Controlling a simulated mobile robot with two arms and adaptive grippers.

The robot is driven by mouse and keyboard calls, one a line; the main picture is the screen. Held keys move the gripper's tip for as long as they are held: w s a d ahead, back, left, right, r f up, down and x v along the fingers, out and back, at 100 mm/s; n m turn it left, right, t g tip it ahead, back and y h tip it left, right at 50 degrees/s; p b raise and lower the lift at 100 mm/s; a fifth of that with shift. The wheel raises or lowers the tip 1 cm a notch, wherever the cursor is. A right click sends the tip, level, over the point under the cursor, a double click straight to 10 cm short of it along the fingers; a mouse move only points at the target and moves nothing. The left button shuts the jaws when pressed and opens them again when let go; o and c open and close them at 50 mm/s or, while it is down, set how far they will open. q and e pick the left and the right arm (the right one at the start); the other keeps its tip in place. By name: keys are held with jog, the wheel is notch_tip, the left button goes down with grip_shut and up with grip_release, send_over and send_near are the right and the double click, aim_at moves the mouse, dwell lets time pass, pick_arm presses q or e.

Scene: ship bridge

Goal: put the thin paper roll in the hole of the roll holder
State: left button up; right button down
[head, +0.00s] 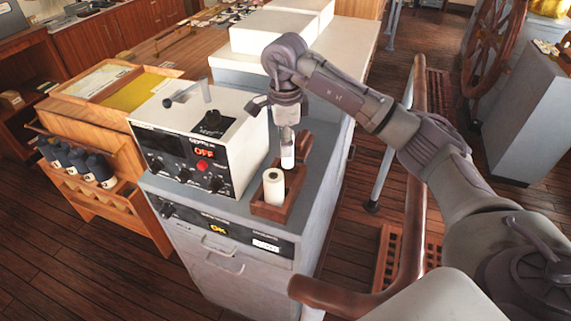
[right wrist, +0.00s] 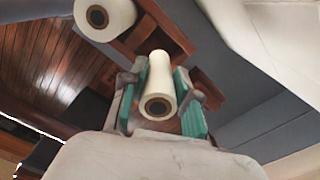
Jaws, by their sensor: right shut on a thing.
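My right gripper (head: 287,130) points down and is shut on the thin paper roll (head: 287,158), a slim white cylinder held upright. In the right wrist view the thin roll (right wrist: 160,82) lies between the green finger pads, its end with a dark core facing the camera. The roll holder (head: 296,182) is a brown wooden block on the grey cabinet; it also shows in the right wrist view (right wrist: 168,28). The thin roll is over the back part of the holder; I cannot tell whether its lower end touches it. The hole is hidden. My left gripper is not in view.
A thicker white roll (head: 273,188) stands on the front part of the holder. A white instrument box (head: 203,140) with an OFF display stands left of it on the cabinet (head: 235,260). A brown rail (head: 412,200) runs at the right.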

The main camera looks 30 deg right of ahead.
aim_at(286, 161)
notch_tip(286, 161, down, 6)
jog(key=shift+r+p, duration=0.25)
jog(key=shift+p, duration=0.65)
jog(key=shift+f, duration=0.1)
jog(key=shift+f+b, duration=0.2)
jog(key=shift+b, duration=0.1)
jog(key=c, duration=0.9)
grip_release()
jog(key=shift+r, duration=0.1)
jog(key=shift+o, duration=0.2)
